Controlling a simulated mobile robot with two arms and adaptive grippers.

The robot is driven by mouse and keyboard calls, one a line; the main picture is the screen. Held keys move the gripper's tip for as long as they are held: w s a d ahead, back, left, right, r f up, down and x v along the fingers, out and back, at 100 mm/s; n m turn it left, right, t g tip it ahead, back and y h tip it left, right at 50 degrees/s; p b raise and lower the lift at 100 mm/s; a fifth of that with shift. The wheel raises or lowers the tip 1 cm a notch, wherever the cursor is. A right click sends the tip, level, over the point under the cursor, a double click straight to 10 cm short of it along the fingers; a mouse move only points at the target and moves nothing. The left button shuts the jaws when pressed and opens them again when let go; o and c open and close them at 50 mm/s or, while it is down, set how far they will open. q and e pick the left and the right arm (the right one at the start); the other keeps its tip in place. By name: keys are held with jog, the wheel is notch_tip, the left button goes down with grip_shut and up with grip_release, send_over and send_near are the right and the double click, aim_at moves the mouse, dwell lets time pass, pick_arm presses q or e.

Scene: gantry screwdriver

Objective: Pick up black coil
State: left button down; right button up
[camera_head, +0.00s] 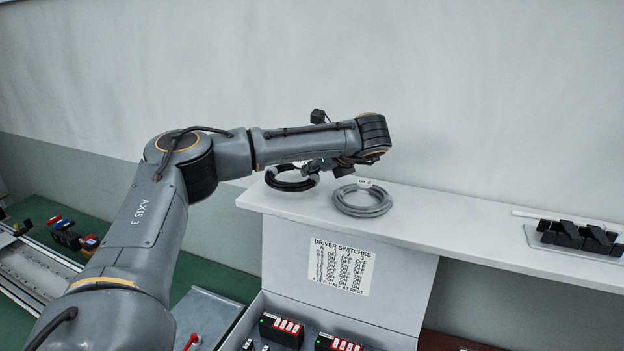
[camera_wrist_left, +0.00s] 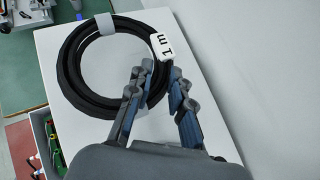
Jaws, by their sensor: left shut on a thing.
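The black coil (camera_head: 287,184) is at the left end of the white shelf in the head view, partly hidden behind my left arm. In the left wrist view the black coil (camera_wrist_left: 72,72) shows as a ring with a grey band and a white "1 m" tag. My left gripper (camera_head: 318,167) reaches it from above. In the left wrist view the fingers of my left gripper (camera_wrist_left: 160,75) straddle the near right part of the ring, beside the tag, and are shut on it. I cannot tell whether the coil is clear of the shelf. My right gripper is not in view.
A grey coil (camera_head: 362,200) with a tag lies on the shelf (camera_head: 455,222), right of the black one. Black parts on a tray (camera_head: 580,236) stand farther right. A panel labelled "Driver switches" (camera_head: 342,265) is below the shelf. The wall rises close behind.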

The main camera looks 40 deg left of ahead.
pick_arm(q)
jog(key=s+r+b, duration=0.1)
jog(key=r, duration=0.1)
jog(key=s+d+r+b, duration=0.1)
jog(key=s+r, duration=0.1)
jog(key=r, duration=0.1)
jog(key=s+d+r+b, duration=0.1)
jog(key=s+r, duration=0.1)
jog(key=shift+s+r, duration=0.15)
jog(key=shift+r, duration=0.05)
jog(key=s+d+r+b, duration=0.2)
jog(key=s+d+r, duration=0.1)
jog(key=s, duration=0.4)
jog(key=shift+s+r+b, duration=0.2)
jog(key=shift+s+b, duration=0.2)
jog(key=shift+d, duration=0.1)
